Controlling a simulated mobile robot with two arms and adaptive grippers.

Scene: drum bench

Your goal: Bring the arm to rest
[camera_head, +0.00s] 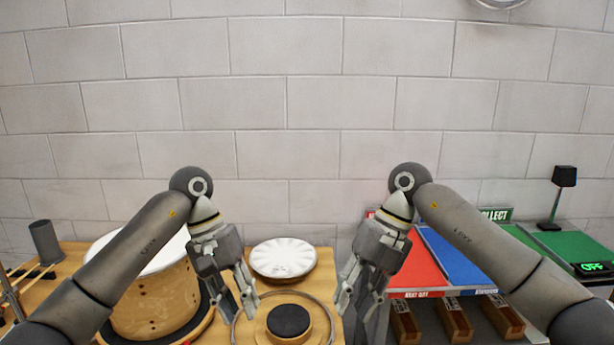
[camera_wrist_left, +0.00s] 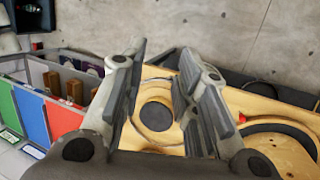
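My left gripper (camera_head: 238,302) hangs empty, pointing down in front of the wooden bench (camera_head: 218,318), to the right of the drum (camera_head: 160,297). In the left wrist view its two fingers (camera_wrist_left: 160,85) stand apart with nothing between them. My right gripper (camera_head: 354,304) also hangs pointing down, to the right of the round black pad (camera_head: 289,320). Its fingers look apart and I see nothing held in them. Both arms reach in from the lower corners, bent at the wrists in a nearly mirrored pose.
A white round drumhead (camera_head: 283,257) lies behind the black pad. Red (camera_head: 415,262), blue (camera_head: 457,257) and green (camera_head: 580,245) panels lie to the right, with wooden blocks (camera_head: 453,318) below. A grey cup (camera_head: 45,241) and a black lamp (camera_head: 562,180) stand at the sides.

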